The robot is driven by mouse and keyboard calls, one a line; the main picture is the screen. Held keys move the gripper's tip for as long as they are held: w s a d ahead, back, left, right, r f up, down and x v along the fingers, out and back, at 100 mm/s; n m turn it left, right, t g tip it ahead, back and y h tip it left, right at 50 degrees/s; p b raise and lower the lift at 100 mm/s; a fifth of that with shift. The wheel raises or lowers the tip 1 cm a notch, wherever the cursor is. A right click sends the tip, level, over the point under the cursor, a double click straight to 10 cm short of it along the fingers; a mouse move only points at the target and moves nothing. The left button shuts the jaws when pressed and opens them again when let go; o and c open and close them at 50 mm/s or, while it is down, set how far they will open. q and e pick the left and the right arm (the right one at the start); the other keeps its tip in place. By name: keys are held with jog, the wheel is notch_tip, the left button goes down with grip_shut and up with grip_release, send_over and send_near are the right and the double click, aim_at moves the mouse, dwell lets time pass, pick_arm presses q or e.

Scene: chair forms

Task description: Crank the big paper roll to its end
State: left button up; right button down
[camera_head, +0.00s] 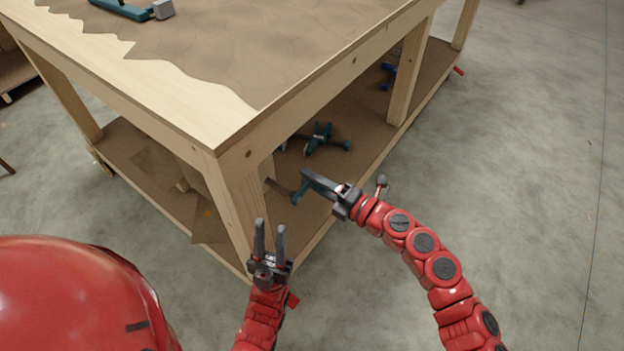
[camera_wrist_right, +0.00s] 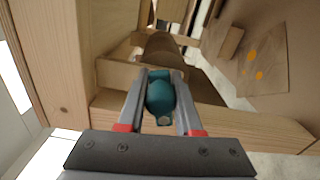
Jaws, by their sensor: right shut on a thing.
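My right gripper (camera_head: 308,177) reaches in at the near corner of the wooden workbench, below its top. In the right wrist view its fingers (camera_wrist_right: 160,88) are shut on a rounded teal crank handle (camera_wrist_right: 160,98). A bit of teal (camera_head: 300,192) shows beside these fingers in the head view. A brown paper roll (camera_wrist_right: 163,48) lies just beyond the handle in the wrist view; the fingers and handle hide part of it. My left gripper (camera_head: 270,225) is open and empty, pointing up in front of the corner leg.
The workbench top (camera_head: 150,85) carries brown paper and a teal tool (camera_head: 135,10). Teal clamp-like tools (camera_head: 320,138) and blue items (camera_head: 388,75) lie on the lower shelf. A corner leg (camera_head: 240,205) stands close to both grippers. The concrete floor on the right is clear.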

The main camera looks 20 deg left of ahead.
jog(key=c, duration=0.6)
grip_release()
jog(key=p+v, duration=0.2)
jog(key=v, duration=1.5)
jog(key=shift+d, duration=0.2)
jog(key=shift+s, duration=0.15)
